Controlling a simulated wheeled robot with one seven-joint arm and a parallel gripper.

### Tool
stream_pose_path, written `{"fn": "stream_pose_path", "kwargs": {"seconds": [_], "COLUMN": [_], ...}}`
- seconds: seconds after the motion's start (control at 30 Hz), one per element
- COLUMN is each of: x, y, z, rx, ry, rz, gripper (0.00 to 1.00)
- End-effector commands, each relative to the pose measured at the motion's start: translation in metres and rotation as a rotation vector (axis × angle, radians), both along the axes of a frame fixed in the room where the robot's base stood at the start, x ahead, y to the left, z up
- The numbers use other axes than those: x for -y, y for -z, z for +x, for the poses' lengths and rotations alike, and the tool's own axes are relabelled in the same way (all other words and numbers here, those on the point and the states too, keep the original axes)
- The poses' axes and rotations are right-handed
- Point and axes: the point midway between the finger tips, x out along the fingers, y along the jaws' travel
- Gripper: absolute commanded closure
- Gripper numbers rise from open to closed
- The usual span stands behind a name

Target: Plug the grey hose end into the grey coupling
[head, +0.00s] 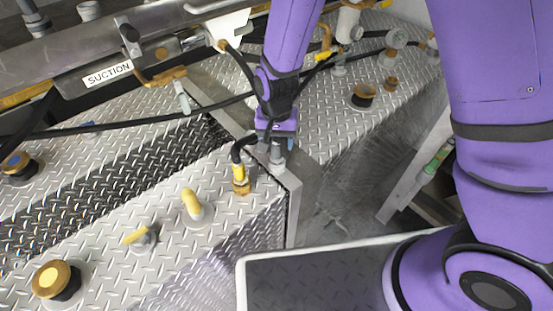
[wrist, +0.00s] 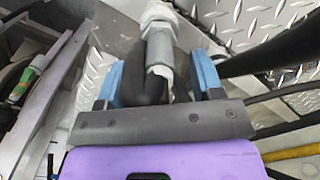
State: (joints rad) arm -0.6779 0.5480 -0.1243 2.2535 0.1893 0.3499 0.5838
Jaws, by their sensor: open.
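In the wrist view a grey cylindrical fitting (wrist: 160,50) with a pale nut-like end and a black section lies between the blue fingers of my gripper (wrist: 158,82). The fingers stand apart, one on each side of it. In the head view my gripper (head: 276,138) points down above the front corner of the tread-plate deck, with a grey piece (head: 277,153) directly under it. I cannot tell whether this piece is the grey hose end or the grey coupling, or whether the fingers touch it. Other grey fittings (head: 389,58) stand on the far right deck.
A yellow-ended black hose (head: 239,172) stands close left of my gripper. Yellow-topped knobs (head: 193,203) and a brown cap (head: 56,280) sit on the near deck. A long black hose (head: 120,126) crosses behind. The SUCTION-labelled rail (head: 108,74) is at upper left.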

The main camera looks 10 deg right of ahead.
Motion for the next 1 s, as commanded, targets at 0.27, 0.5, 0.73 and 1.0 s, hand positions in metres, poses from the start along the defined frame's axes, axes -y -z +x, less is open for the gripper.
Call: {"fn": "stream_pose_path", "kwargs": {"seconds": [0.27,0.5,0.73,1.0], "x": [0.001,0.001,0.001,0.001], "y": [0.031,0.034,0.034,0.033], "z": [0.001,0.001,0.001,0.001], "rx": [-0.001,0.001,0.000,0.001], "ry": [0.002,0.001,0.001,0.001], "rz": [0.000,0.001,0.001,0.001], "gripper": [0.39,0.39,0.81,1.00]}}
